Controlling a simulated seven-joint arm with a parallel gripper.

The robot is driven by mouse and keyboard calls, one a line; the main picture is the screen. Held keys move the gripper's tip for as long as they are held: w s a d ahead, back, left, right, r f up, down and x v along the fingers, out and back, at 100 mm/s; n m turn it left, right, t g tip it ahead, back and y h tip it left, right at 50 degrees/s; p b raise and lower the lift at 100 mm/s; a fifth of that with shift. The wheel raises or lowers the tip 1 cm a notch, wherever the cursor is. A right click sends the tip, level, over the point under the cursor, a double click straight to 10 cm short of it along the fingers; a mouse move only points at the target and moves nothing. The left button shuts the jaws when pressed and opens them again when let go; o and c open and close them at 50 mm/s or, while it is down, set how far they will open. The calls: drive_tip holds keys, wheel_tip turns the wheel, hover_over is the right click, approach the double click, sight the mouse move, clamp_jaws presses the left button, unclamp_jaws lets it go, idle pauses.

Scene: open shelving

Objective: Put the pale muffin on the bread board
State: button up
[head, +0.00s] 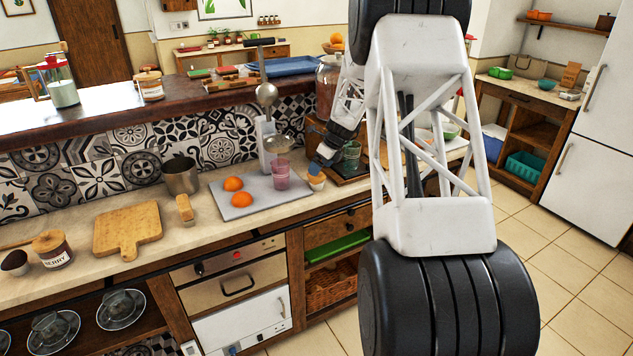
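A small muffin (316,184) with a pale cup and an orange-brown top sits at the counter's edge, right of the grey tray. My gripper (315,172) is right at the muffin's top, coming down from the upper right. The fingers are small and partly merge with the muffin, so I cannot tell whether they are closed on it. The wooden bread board (127,230), with a short handle, lies flat and empty on the left part of the counter, well left of my gripper.
A jar (52,249) stands left of the board.

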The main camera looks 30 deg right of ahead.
drive_tip(key=shift+f, duration=0.1)
drive_tip(key=shift+x, duration=2.5)
drive_tip(key=shift+c, duration=0.4)
drive_tip(key=c, duration=1)
drive_tip(key=shift+r, duration=0.95)
drive_tip(key=shift+a+r, duration=0.1)
drive_tip(key=shift+r, duration=0.9)
drive_tip(key=s+a, duration=0.1)
drive_tip(key=s, duration=0.4)
drive_tip(key=s+a, duration=0.2)
drive_tip(key=s, duration=0.3)
drive_tip(key=s+a+r, duration=0.1)
drive_tip(key=s+a, duration=0.1)
drive_tip(key=s, duration=0.3)
drive_tip(key=shift+a+r, duration=0.1)
drive_tip(key=shift+a, duration=0.1)
